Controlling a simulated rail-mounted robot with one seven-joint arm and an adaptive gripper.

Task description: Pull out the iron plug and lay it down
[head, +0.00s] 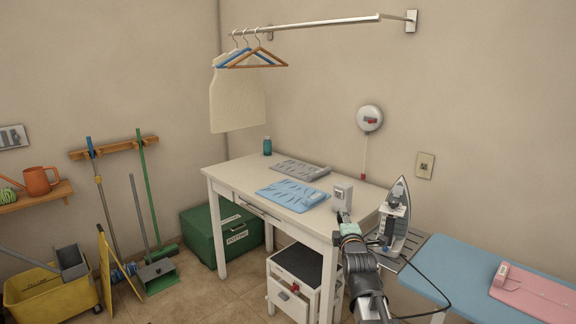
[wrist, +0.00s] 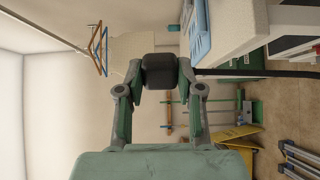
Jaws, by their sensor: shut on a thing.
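A dark, block-shaped plug (wrist: 160,71) sits between my fingertips in the wrist view, and a black cord (wrist: 265,72) leads from it to the right. My gripper (wrist: 160,75) is shut on the plug and holds it in the air, clear of the wall. In the head view my gripper (head: 346,222) is by the right end of the white table (head: 235,172); the plug cannot be made out there. The iron (head: 396,212) stands upright on its rest beside the ironing board (head: 450,262). A wall outlet plate (head: 425,165) is behind it.
The table's front left is bare. A pink cloth (head: 535,295) lies on the board.

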